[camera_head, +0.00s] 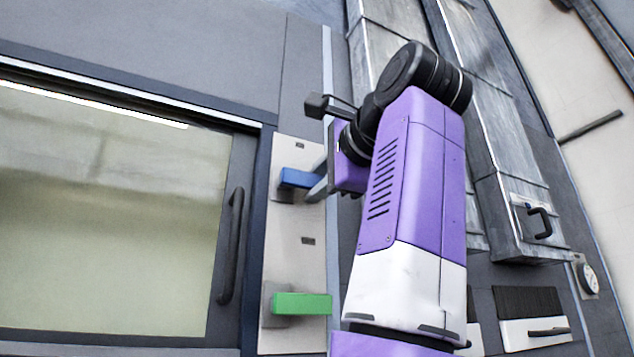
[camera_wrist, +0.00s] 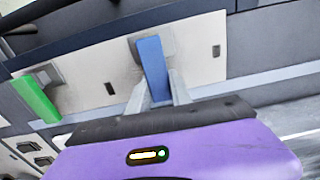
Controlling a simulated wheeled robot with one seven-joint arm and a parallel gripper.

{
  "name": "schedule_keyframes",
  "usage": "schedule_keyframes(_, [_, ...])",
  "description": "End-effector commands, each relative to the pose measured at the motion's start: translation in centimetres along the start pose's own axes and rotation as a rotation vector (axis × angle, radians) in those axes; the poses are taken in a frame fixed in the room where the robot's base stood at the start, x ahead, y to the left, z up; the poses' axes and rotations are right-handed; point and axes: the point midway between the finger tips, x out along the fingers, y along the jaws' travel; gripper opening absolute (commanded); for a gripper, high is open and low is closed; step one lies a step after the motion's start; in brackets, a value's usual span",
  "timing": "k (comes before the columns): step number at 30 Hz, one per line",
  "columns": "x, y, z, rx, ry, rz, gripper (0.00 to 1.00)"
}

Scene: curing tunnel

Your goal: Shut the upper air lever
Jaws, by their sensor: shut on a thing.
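The upper air lever is the blue bar (camera_head: 296,178) on a pale plate (camera_head: 298,221); it sticks out to the right, roughly level in the head view. The blue bar also shows in the wrist view (camera_wrist: 152,66), joined to a grey mount. My gripper (camera_head: 315,182) reaches in from the right, its grey fingers shut on the free end of the blue bar. In the wrist view, my gripper (camera_wrist: 158,92) has one finger on each side of the bar. My own arm hides what lies directly behind it.
A green lever (camera_head: 302,304) sits lower on the same plate, also roughly level. A windowed door (camera_head: 110,220) with a dark vertical handle (camera_head: 231,245) is to the left.

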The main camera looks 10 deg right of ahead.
Motion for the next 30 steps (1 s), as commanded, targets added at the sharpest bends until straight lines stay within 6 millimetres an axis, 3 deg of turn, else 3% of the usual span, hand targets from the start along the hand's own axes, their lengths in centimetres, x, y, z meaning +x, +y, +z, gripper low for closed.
schedule_keyframes(2, [0.0,0.1,-0.2,0.003,0.003,0.003,0.00])
schedule_keyframes(3, [0.0,0.1,-0.2,0.004,0.003,0.003,0.29])
schedule_keyframes(6, [0.0,0.1,-0.2,0.003,0.003,0.003,0.47])
schedule_keyframes(17, [-0.3,0.1,0.0,0.000,0.001,0.001,0.47])
schedule_keyframes(30, [-6.6,0.2,-0.1,0.001,0.002,-0.001,0.47])
